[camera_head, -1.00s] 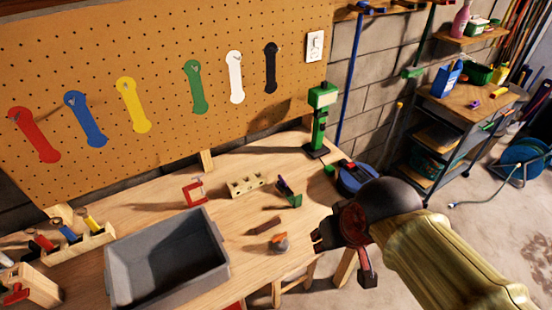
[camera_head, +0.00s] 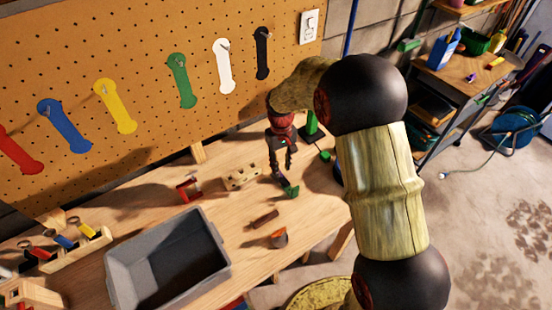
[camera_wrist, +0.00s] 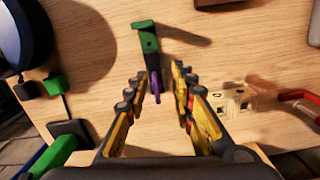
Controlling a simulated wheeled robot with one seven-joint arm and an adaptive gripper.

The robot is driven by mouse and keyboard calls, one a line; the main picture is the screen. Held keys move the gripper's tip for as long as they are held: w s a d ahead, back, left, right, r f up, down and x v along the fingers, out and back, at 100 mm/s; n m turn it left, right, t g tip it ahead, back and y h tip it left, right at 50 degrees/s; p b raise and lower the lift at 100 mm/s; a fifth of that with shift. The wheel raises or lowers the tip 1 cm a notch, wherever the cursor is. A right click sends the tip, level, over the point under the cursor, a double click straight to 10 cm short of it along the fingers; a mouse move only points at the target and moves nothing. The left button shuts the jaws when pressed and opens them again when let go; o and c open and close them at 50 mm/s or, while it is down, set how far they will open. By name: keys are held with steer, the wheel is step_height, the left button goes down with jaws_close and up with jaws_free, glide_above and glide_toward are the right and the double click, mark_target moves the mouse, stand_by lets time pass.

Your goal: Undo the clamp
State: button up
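My gripper (camera_head: 281,168) points down over the back right of the workbench, just above a small green piece with a purple part (camera_head: 290,190). In the wrist view my gripper (camera_wrist: 160,73) is open, its two yellow-padded fingers apart. The purple part (camera_wrist: 155,88) shows between them, with the green piece (camera_wrist: 147,38) just beyond the fingertips; I cannot see contact. A red C-shaped clamp (camera_head: 188,189) is on the bench to the left. Its red frame also shows at the wrist view's right edge (camera_wrist: 302,95). I cannot tell which piece is the task's clamp.
A wooden block with holes (camera_head: 241,178) stands between the red clamp and my gripper. A grey bin (camera_head: 215,240), a brown piece (camera_head: 264,220) and an orange-grey piece (camera_head: 278,238) are nearer the front. A green post (camera_head: 313,125) stands behind my arm. A pegboard (camera_head: 150,60) borders the bench.

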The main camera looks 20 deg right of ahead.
steer(key=shift+n+t, duration=0.3)
steer(key=shift+t, duration=0.1)
steer(key=w, duration=0.1)
steer(key=w+r, duration=0.1)
steer(key=w, duration=0.1)
steer(key=w+r, duration=0.1)
steer(key=shift+w, duration=0.2)
steer(key=shift+s+f, duration=0.25)
steer(key=shift+f, duration=0.45)
step_height(320, 180, down, 6)
steer(key=shift+f+b, duration=0.25)
steer(key=shift+b, duration=0.15)
jaws_close()
